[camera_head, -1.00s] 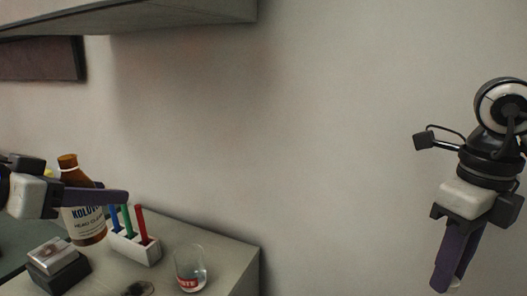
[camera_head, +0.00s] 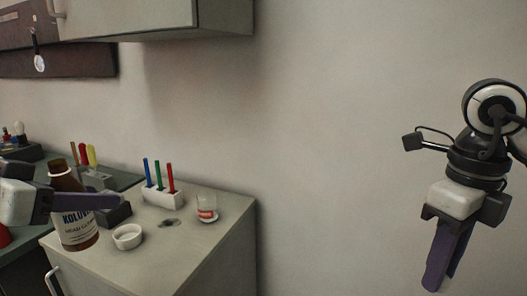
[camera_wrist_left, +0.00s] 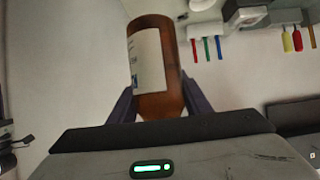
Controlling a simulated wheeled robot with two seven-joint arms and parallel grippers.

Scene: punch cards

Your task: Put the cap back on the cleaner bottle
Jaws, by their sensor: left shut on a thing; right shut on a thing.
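The brown cleaner bottle (camera_head: 76,226) with a white label is held in my left gripper (camera_head: 98,203), tilted a little to the left. Its neck shows no cap. In the left wrist view the bottle (camera_wrist_left: 160,75) sits between the two fingers, its label towards the left. My right gripper (camera_head: 440,270) hangs at the far right, fingers down and together, away from the bottle and the counter. The thing in it, taken to be the cap, is hidden by the fingers in the head view.
A wall cabinet (camera_head: 160,15) overhangs. Open space lies between the counter and my right gripper.

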